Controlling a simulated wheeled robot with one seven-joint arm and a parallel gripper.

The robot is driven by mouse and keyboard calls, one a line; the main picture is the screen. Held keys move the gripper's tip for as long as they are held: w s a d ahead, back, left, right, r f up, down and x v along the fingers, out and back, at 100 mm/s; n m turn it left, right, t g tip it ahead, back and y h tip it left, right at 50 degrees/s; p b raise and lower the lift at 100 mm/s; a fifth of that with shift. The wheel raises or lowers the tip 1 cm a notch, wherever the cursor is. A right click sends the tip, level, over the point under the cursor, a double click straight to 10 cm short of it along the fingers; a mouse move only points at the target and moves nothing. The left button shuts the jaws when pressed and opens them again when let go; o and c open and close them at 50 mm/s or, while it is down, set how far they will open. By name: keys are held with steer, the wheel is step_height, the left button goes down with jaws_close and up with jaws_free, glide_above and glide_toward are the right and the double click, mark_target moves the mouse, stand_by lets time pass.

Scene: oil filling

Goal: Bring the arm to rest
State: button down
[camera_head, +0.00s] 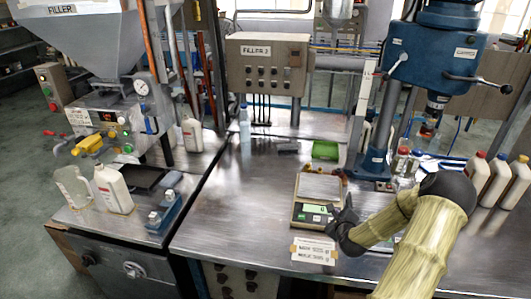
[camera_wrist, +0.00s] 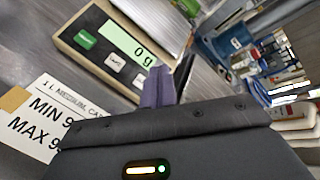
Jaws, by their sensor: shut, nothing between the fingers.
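My gripper (camera_head: 345,218) is low over the steel table, just right of the scale's front end. My arm reaches in from the lower right. In the wrist view the two dark fingers (camera_wrist: 158,88) are together, with nothing between them. The scale (camera_head: 316,200) has an empty-looking plate, and its display reads 0 g in the wrist view (camera_wrist: 126,42). I cannot tell whether the gripper touches the scale.
A printed card (camera_head: 314,250) lies in front of the scale. A green tray (camera_head: 326,150) is behind it. A blue press (camera_head: 440,50) stands at the back right. White bottles (camera_head: 497,180) stand at the right. The table (camera_head: 235,215) left of the scale is clear.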

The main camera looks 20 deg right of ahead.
steer(key=s+a+r+n+g+y, duration=0.1)
steer(key=a+r+n+g+y, duration=0.15)
steer(key=a+n, duration=0.65)
steer(key=s+a+r+n+g+y, duration=0.15)
steer(key=a+r+n, duration=0.25)
steer(key=a+n, duration=0.55)
steer(key=s+a+r+n+g, duration=0.2)
steer(key=s+a+r+n, duration=0.2)
steer(key=s+a+n, duration=0.2)
steer(key=s+a+r+n+g+y, duration=0.1)
steer(key=s+a+r+n+g, duration=0.2)
steer(key=s+a+n, duration=0.3)
steer(key=s+a+r, duration=0.1)
steer(key=s+a, duration=0.1)
steer(key=s, duration=0.2)
steer(key=shift+a+g, duration=0.25)
steer(key=shift+g, duration=0.05)
